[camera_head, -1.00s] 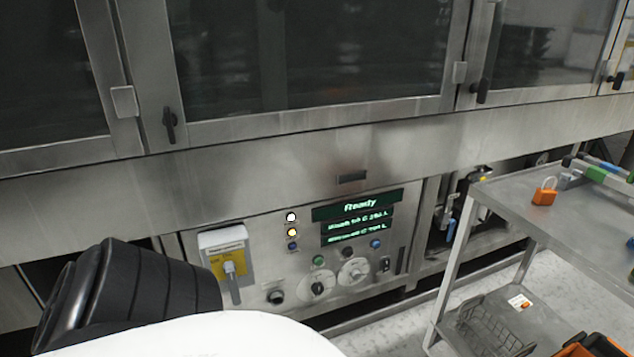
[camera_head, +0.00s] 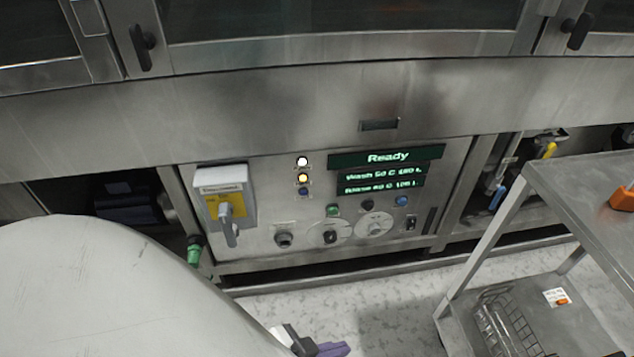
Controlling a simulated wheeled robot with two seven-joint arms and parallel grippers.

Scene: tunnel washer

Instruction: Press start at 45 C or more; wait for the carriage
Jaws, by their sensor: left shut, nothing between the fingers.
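The control panel (camera_head: 270,250) of the steel washer is at the centre. Its green display (camera_head: 388,158) reads "Ready", with a Wash line of about 50 C and a Rinse line of about 60 C; the small digits are blurred. Below it are a green button (camera_head: 332,210), a black button (camera_head: 367,205) and a blue button (camera_head: 401,201). A white lamp (camera_head: 302,160) and an amber lamp (camera_head: 303,177) are lit. My left gripper (camera_head: 318,347) is shut at the bottom edge, partly cut off, below and apart from the panel. No carriage shows. My right gripper is out of view.
A grey isolator box with a yellow plate (camera_head: 212,208) stands out on the panel's left. Two round dials, left (camera_head: 331,237) and right (camera_head: 376,229), sit under the buttons. A steel cart (camera_head: 590,185) with an orange padlock (camera_head: 622,198) stands right. Floor before the panel is clear.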

